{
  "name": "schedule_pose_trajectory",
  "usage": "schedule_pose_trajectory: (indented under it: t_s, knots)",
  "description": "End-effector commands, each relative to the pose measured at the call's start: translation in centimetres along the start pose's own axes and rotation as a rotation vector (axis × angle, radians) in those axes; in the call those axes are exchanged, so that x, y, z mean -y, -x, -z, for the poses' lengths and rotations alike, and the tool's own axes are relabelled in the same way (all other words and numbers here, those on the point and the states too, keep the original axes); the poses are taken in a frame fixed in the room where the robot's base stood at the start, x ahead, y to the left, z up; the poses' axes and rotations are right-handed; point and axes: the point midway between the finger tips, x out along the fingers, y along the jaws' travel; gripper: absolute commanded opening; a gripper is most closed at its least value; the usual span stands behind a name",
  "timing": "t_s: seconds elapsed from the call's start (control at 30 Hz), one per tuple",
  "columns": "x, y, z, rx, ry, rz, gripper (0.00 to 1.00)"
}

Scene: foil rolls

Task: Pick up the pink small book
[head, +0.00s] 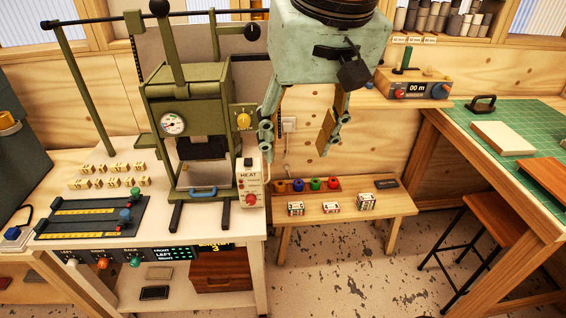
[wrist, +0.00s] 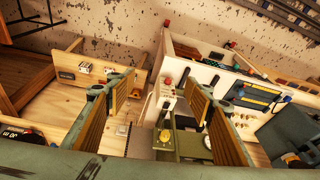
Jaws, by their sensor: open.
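No clearly pink small book shows in either view. A small flat pinkish-tan piece (head: 159,272), too small to tell if it is a book, lies on the lower shelf of the press table, with a dark flat piece (head: 154,293) in front of it. A cream book or block (head: 503,138) lies on the green mat at the right. My gripper (head: 297,145) hangs open and empty in mid-air between the press and the low bench. In the wrist view my gripper (wrist: 160,118) has its two fingers wide apart with nothing between them.
A green press (head: 190,115) with a heat box (head: 250,182) stands left of my gripper. The low bench (head: 390,207) holds coloured rolls (head: 315,184) and small patterned boxes (head: 333,204). A stool (head: 510,203) stands by the right table (head: 480,160). Open floor (head: 350,265) lies before the bench.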

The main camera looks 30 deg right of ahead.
Motion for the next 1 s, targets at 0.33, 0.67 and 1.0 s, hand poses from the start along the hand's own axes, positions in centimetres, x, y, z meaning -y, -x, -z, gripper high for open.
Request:
schedule_pose_trajectory:
  t_s: [0.33, 0.67, 1.0]
  knots:
    - [-0.6, -2.3, 5.8, 0.021, -0.125, -0.016, 0.48]
    - [-1.6, -5.2, 10.9, 0.039, -0.245, -0.032, 0.48]
    - [-3.2, -9.0, 15.9, 0.057, -0.368, -0.049, 0.48]
